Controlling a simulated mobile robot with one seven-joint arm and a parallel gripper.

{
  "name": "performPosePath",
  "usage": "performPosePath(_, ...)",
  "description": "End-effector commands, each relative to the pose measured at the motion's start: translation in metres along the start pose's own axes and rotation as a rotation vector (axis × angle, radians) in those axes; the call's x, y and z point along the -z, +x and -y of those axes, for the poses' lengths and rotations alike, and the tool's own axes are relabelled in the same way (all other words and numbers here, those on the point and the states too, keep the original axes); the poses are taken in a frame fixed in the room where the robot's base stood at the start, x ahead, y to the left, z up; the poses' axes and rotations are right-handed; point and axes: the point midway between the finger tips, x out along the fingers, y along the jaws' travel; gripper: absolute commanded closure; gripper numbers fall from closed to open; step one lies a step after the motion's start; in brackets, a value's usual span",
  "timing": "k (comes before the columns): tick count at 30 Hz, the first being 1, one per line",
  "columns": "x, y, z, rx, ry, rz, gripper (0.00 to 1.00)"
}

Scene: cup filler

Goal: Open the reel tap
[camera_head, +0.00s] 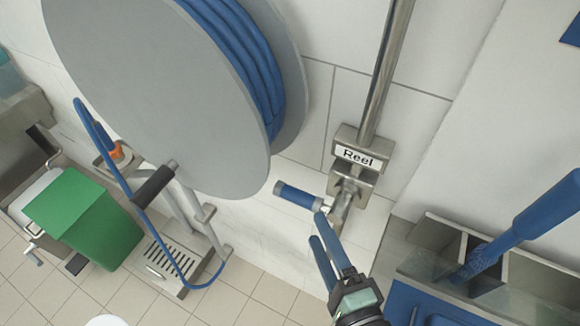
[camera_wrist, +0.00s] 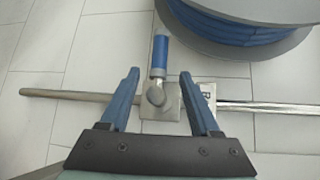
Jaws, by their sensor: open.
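The reel tap has a blue handle (camera_head: 297,196) on a metal valve body (camera_head: 352,182), under a plate marked "Reel" (camera_head: 358,157) on a vertical pipe. The handle sticks out to the left of the pipe in the head view. In the wrist view the blue handle (camera_wrist: 160,54) points up, with its round metal pivot (camera_wrist: 156,97) between and beyond my fingertips. My gripper (camera_head: 320,232) is open and empty, just below the handle's pivot end in the head view. It also shows in the wrist view (camera_wrist: 159,76). I cannot tell whether a finger touches the tap.
A large grey hose reel (camera_head: 165,90) with blue hose (camera_head: 245,55) hangs close to the left of the tap. A green box (camera_head: 82,215) stands at lower left. A metal bin (camera_head: 440,245) with a blue-handled brush (camera_head: 520,225) is at right.

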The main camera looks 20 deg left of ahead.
Motion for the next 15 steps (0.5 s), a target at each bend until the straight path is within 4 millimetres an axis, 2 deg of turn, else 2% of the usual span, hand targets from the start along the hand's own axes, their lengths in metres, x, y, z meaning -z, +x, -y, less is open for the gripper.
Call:
performPosePath(5, -0.003, 0.015, -0.001, 0.003, 0.021, 0.010, 0.37)
performPosePath(15, -0.003, 0.085, 0.001, 0.003, 0.016, 0.010, 0.37)
